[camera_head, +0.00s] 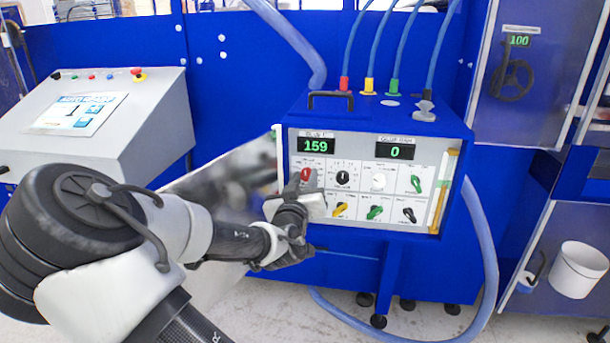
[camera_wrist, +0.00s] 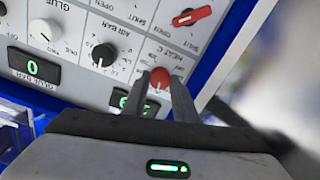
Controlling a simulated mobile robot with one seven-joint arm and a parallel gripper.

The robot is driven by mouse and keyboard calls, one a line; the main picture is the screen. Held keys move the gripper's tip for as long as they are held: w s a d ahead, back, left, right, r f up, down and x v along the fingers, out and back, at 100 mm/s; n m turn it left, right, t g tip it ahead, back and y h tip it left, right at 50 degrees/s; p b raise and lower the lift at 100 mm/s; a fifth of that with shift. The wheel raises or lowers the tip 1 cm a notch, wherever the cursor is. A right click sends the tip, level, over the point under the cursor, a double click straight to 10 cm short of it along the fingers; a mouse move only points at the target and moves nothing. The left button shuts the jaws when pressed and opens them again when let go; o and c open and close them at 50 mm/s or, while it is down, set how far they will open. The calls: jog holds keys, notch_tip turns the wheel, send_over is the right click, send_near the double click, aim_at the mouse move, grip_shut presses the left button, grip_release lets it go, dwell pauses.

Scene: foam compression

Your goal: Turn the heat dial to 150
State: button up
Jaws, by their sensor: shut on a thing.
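The heat dial is a red knob (camera_head: 305,174) at the upper left of the control panel, under a green display (camera_head: 316,146) reading 159. In the wrist view, where the panel appears upside down, the red knob (camera_wrist: 160,77) sits between the two fingers of my gripper (camera_wrist: 161,84). My gripper (camera_head: 301,184) is shut on this knob. The fingers and wrist hide part of the panel's lower left.
A black air dial (camera_head: 343,177) is close beside the heat dial, with a white glue dial (camera_head: 378,181) farther right. A red lever (camera_wrist: 185,20) sits near the heat dial in the wrist view. A second display (camera_head: 395,151) reads 0. A grey console (camera_head: 140,108) stands left.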

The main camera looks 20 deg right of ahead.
jog(key=shift+n, duration=0.5)
jog(key=o, duration=1.1)
jog(key=shift+c, duration=0.2)
jog(key=p+v, duration=1.5)
jog(key=v, duration=0.2)
jog(key=shift+p, duration=0.35)
jog(key=shift+s+a, duration=0.15)
